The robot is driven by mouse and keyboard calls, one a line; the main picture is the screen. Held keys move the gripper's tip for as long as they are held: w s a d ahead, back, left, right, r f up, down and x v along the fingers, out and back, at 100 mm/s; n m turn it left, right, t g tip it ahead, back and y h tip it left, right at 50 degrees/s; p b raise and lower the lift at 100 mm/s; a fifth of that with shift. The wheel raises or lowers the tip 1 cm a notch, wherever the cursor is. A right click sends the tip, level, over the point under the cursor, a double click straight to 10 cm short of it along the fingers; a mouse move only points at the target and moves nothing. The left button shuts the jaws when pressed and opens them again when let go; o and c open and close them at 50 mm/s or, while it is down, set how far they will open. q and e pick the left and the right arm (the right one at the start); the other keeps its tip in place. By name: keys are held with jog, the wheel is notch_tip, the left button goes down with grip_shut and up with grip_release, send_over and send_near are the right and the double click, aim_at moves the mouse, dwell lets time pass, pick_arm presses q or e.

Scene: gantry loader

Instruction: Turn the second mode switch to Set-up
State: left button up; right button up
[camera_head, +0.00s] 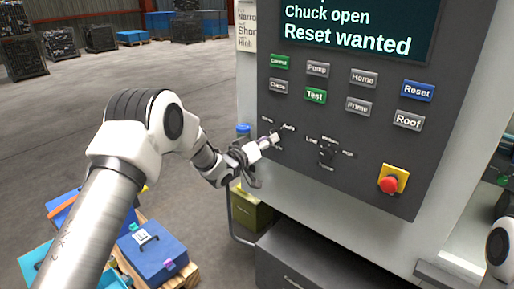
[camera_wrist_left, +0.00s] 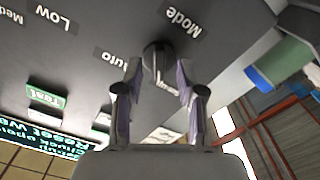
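The mode switch is a dark round knob with a pale grip bar (camera_wrist_left: 160,68), beside the labels Mode (camera_wrist_left: 180,20) and Auto (camera_wrist_left: 112,58) in the left wrist view. In the head view my left gripper (camera_head: 270,140) is at the panel over this switch and mostly hides it. In the left wrist view the fingers of my left gripper (camera_wrist_left: 158,75) stand open on either side of the knob, with small gaps showing. Set-up cannot be read on any label. My right gripper is out of view.
A second knob (camera_head: 327,155) with Low, Medium and High labels sits to the right. Push buttons, including Test (camera_head: 315,96) and Reset (camera_head: 418,91), lie above. A red emergency button (camera_head: 390,184) is lower right. The screen (camera_head: 350,30) reads Chuck open, Reset wanted.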

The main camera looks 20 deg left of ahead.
pick_arm(q)
jog(key=v, duration=1)
jog(key=shift+s, duration=0.1)
